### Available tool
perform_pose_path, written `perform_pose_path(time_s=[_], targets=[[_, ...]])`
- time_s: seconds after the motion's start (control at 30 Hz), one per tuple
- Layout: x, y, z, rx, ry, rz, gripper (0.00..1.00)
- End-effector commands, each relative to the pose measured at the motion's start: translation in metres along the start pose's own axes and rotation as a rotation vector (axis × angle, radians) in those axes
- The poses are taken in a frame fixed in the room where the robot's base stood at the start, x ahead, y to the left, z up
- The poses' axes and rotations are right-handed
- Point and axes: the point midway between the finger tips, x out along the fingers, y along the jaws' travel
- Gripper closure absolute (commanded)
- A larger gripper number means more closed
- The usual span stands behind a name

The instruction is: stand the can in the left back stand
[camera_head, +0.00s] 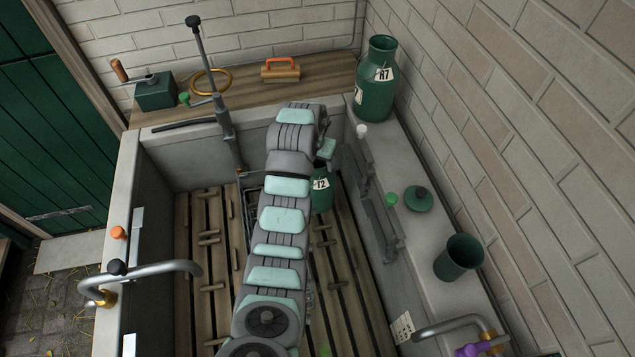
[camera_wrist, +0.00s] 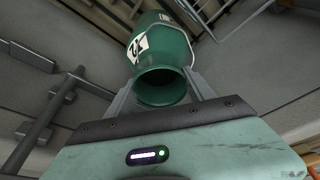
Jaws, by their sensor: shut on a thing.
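A green can (camera_head: 321,196) with a white label hangs or stands at the back of the trough, just right of my arm. My arm hides part of it. In the wrist view the can (camera_wrist: 163,65) shows its open mouth toward the camera, between the two fingers of my gripper (camera_wrist: 158,88), which is shut on its neck end. Slatted wooden racks with pegs line the trough floor; the left rack (camera_head: 207,235) shows no can on it. I cannot tell which part is the left back stand; my arm hides some of the floor.
A large green can (camera_head: 376,85) stands at the back right corner. A green lid (camera_head: 418,199) and an open green cup (camera_head: 459,257) sit on the right ledge. A tall rod (camera_head: 215,85) rises at the back left. A curved tap (camera_head: 150,270) reaches over the left wall.

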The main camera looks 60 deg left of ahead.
Motion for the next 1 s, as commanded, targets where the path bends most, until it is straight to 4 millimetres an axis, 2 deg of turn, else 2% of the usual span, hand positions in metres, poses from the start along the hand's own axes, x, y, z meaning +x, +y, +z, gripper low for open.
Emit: perform_pose_path(time_s=[0.03,0.2,0.47,0.7,1.0], targets=[[0.014,0.000,0.005,-0.001,-0.006,0.001,1.00],[0.042,0.000,0.012,-0.001,-0.001,0.000,1.00],[0.058,-0.001,0.015,0.000,0.001,0.000,1.00],[0.087,0.000,0.024,-0.001,0.000,0.001,1.00],[0.090,-0.001,0.024,0.000,0.001,0.000,1.00]])
